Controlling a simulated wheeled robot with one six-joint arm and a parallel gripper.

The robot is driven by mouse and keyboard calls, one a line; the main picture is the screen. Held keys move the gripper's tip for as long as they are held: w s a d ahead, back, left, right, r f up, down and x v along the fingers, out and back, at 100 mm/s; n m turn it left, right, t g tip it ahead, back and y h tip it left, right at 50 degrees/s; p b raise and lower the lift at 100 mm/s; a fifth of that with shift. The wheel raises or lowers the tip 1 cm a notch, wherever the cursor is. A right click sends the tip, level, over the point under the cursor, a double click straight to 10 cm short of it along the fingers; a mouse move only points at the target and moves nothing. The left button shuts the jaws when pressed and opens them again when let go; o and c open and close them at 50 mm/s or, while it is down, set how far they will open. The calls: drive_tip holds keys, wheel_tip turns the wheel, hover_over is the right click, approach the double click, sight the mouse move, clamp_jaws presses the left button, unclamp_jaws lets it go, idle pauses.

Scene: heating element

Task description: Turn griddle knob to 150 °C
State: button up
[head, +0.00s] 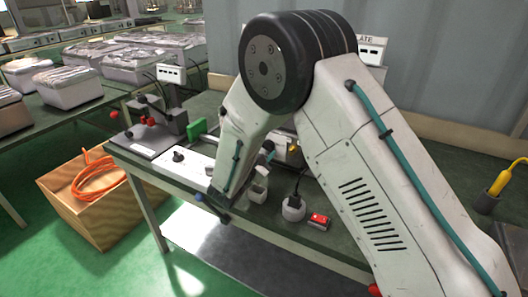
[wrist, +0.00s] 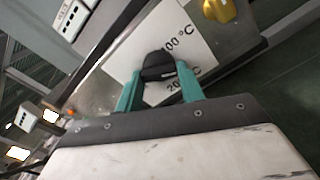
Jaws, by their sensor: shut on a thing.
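In the wrist view a black griddle knob (wrist: 157,66) sits on a white dial plate (wrist: 134,55). My gripper (wrist: 160,74) has its teal fingers on either side of the knob and is shut on it. A partly covered label ending in "00 °C" (wrist: 178,38) is above right of the knob. Another, starting with "20" (wrist: 182,80), is below right, partly behind a finger. A small light mark shows at the knob's right edge; I cannot tell the exact setting.
A yellow knob (wrist: 218,10) is close by at the upper right of the wrist view. A wooden crate with orange cable (head: 75,205) stands left on the floor.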

idle(0.5)
drive_tip(key=o, duration=1)
drive_tip(key=shift+s+a, duration=0.1)
drive_tip(key=v, duration=0.7)
drive_tip(key=shift+s+a, duration=0.15)
drive_tip(key=shift+s, duration=0.1)
